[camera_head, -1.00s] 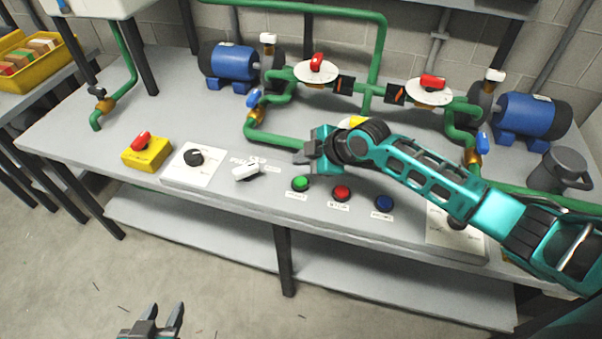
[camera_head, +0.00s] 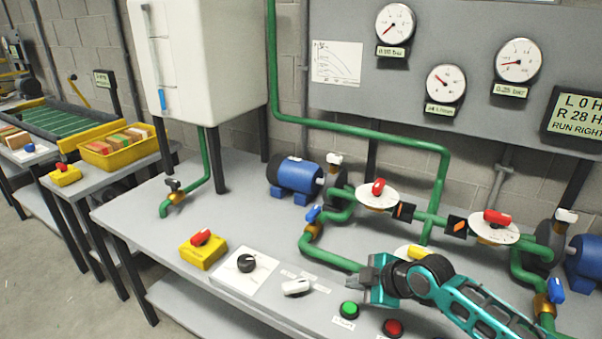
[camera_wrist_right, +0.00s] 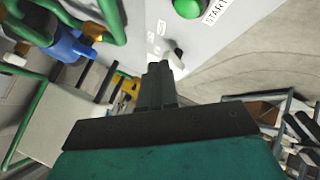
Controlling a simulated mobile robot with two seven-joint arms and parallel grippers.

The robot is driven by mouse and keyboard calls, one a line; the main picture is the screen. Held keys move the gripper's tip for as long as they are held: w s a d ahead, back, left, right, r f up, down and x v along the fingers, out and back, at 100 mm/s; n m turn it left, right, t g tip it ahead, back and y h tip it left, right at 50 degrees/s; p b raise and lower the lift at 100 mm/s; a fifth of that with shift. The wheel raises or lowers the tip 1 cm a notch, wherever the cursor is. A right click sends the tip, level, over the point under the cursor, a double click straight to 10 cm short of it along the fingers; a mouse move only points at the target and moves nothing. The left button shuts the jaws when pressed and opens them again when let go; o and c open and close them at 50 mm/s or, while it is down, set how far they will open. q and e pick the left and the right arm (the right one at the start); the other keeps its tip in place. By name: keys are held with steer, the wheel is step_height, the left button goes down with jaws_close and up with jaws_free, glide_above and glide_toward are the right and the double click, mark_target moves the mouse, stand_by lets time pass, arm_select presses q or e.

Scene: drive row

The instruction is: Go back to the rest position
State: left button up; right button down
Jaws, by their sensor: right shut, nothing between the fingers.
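My right gripper (camera_head: 364,276) is over the grey workbench (camera_head: 120,217), behind the green button (camera_head: 348,310) and the white selector switch (camera_head: 296,287). Its fingers are shut with nothing between them. In the right wrist view the closed fingertips (camera_wrist_right: 158,68) point toward the bench panel, and the green button (camera_wrist_right: 187,8) labelled START lies at the top edge. My right arm comes in from the lower right. My left gripper is out of view.
Green pipes (camera_head: 444,180) with red-handled valves (camera_head: 378,188) and a blue motor (camera_head: 295,174) stand behind the gripper. A yellow box with a red switch (camera_head: 202,250), a black knob (camera_head: 247,263) and a red button (camera_head: 393,328) are nearby. Gauges (camera_head: 396,24) hang on the wall panel.

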steer(key=s+a+f+m, duration=0.1)
steer(key=s, duration=0.1)
steer(key=s+a+f+m, duration=0.1)
steer(key=s+f, duration=0.1)
steer(key=s+a+f+m, duration=0.1)
steer(key=shift+s+a+f+t, duration=0.1)
steer(key=shift+s+f+t, duration=0.1)
steer(key=shift+s+t, duration=0.2)
steer(key=s+d+f+m+t+h, duration=0.1)
steer(key=s+d+f+m, duration=0.1)
steer(key=s+m, duration=0.3)
steer(key=s+d+f+m+t+h, duration=0.1)
steer(key=s+m, duration=0.4)
steer(key=s, duration=0.7)
steer(key=shift+d+f+m+t+h, duration=0.3)
steer(key=shift+d+f+m+h, duration=0.1)
steer(key=shift+d+f+h, duration=0.4)
